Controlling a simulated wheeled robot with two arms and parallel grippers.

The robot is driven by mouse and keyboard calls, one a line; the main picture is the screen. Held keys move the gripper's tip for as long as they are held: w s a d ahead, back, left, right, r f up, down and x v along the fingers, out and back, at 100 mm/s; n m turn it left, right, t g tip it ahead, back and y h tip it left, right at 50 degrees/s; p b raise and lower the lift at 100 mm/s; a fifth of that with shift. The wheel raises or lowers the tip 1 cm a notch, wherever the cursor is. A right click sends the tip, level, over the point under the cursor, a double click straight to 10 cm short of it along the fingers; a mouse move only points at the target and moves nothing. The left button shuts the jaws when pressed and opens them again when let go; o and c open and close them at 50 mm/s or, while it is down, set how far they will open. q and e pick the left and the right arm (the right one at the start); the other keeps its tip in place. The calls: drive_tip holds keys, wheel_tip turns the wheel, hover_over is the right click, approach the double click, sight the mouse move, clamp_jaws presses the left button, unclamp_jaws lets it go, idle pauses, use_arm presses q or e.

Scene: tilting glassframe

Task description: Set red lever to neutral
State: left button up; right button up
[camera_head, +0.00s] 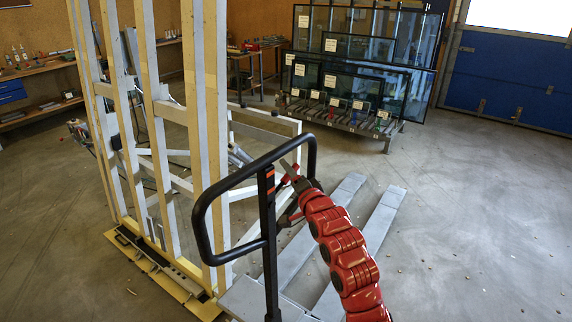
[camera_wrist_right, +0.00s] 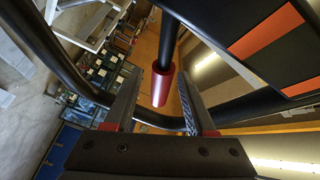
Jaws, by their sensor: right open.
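The red lever (camera_wrist_right: 161,86) is a red cylinder on a dark rod in the right wrist view. It shows between the two fingers of my right gripper (camera_wrist_right: 159,74), with gaps on both sides. The right gripper is open, and I cannot tell how deep the lever sits between the fingers. In the head view, my right gripper (camera_head: 289,184) is at the black loop handle (camera_head: 208,193) of a pallet truck, just right of its post. The lever cannot be made out clearly there. My left gripper is not in view.
The truck's grey forks (camera_head: 372,222) stretch away across the floor. A tall wooden and metal frame (camera_head: 158,150) stands close on the left. A rack of glass panes (camera_head: 350,85) is at the back. The floor at right is clear apart from small scattered bits.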

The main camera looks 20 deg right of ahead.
drive_tip(key=shift+w+a, duration=0.1)
drive_tip(key=shift+w, duration=1.3)
clamp_jaws()
idle(0.4)
